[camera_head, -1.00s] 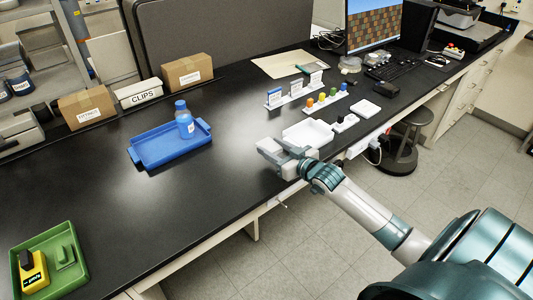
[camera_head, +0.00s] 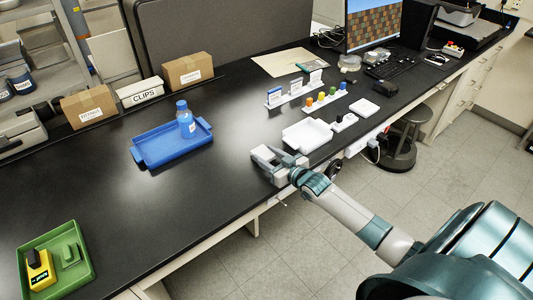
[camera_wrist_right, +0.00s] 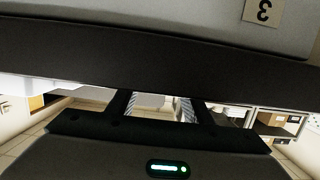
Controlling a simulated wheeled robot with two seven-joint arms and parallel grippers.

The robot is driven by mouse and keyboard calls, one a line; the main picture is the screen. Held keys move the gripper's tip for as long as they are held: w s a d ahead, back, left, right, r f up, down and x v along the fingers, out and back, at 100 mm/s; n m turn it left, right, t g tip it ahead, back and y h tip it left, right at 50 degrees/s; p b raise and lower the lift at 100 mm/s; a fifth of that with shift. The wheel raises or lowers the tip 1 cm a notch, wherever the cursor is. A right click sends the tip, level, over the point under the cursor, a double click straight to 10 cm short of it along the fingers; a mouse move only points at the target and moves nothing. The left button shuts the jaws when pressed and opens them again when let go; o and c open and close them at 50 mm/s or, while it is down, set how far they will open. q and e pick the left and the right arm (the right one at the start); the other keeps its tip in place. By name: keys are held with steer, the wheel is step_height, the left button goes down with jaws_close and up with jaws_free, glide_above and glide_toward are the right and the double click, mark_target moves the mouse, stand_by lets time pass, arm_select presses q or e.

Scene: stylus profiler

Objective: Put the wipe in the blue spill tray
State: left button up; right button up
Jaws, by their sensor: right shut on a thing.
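The blue spill tray (camera_head: 171,147) lies on the black bench in the head view, with a blue bottle (camera_head: 186,121) standing upright at its right part. My right gripper (camera_head: 267,160) is near the bench's front edge, right of the blue tray and apart from it. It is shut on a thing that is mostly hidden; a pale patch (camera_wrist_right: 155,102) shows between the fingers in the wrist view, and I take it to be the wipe. I see no other wipe clearly. My left gripper is not in view.
A white tray (camera_head: 307,136) lies just beyond my right gripper. A rack of colored-capped vials (camera_head: 326,100) stands behind it. Cardboard boxes (camera_head: 188,71) stand at the back. A green tray (camera_head: 84,278) sits front left. The bench between gripper and blue tray is clear.

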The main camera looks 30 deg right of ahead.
steer(key=shift+f, duration=0.15)
steer(key=shift+f, duration=0.1)
steer(key=o, duration=1.5)
steer(key=shift+f, duration=0.1)
steer(key=shift+b, duration=0.45)
steer(key=shift+b+v, duration=3.05)
steer(key=shift+v, duration=5.7)
